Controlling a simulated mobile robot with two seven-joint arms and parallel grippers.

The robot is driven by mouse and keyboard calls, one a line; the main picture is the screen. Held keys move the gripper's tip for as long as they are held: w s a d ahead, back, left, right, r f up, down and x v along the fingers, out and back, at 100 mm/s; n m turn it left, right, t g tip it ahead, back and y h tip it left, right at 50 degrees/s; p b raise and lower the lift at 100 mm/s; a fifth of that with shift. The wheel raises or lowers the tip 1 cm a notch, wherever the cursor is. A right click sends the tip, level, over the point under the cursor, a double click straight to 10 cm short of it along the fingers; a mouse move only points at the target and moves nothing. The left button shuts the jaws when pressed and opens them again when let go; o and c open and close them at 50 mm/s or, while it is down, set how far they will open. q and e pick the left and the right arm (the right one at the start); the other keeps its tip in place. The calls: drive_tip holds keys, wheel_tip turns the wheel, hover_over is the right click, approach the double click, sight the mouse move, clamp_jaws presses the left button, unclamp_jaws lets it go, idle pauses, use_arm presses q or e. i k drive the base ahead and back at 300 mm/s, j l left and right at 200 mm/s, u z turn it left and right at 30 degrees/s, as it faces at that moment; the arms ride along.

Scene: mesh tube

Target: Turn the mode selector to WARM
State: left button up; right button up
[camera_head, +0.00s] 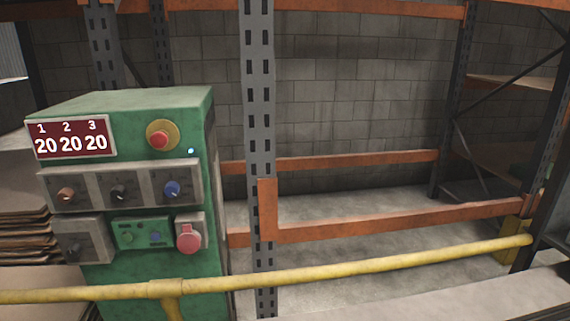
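A green control cabinet (150,104) stands at the left. A grey panel (95,188) on its front carries a brown knob (66,195), a black knob (119,192) and a blue knob (172,188) in a row. Another dark knob (72,246) sits on a separate grey plate at the lower left. The labels are too small to read, so I cannot tell which knob is the mode selector or where WARM is. A display (70,140) above reads 20 under each of 1, 2 and 3. Neither of my grippers is in view.
A yellow rail (380,264) crosses in front of the cabinet. A red button (160,140) on a yellow base and a larger red button (189,238) are on the cabinet. A grey rack post (258,110) stands right of it. Stacked sheets (25,235) lie at the left.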

sight(75, 249)
drive_tip(key=k+l+u, duration=0.15)
drive_tip(key=k+u, duration=0.65)
drive_tip(key=u, duration=0.15)
drive_tip(key=i+j+z, duration=0.1)
drive_tip(key=i+j, duration=0.15)
drive_tip(key=i+j+z, duration=0.1)
drive_tip(key=i+j, duration=0.15)
drive_tip(key=j, duration=0.15)
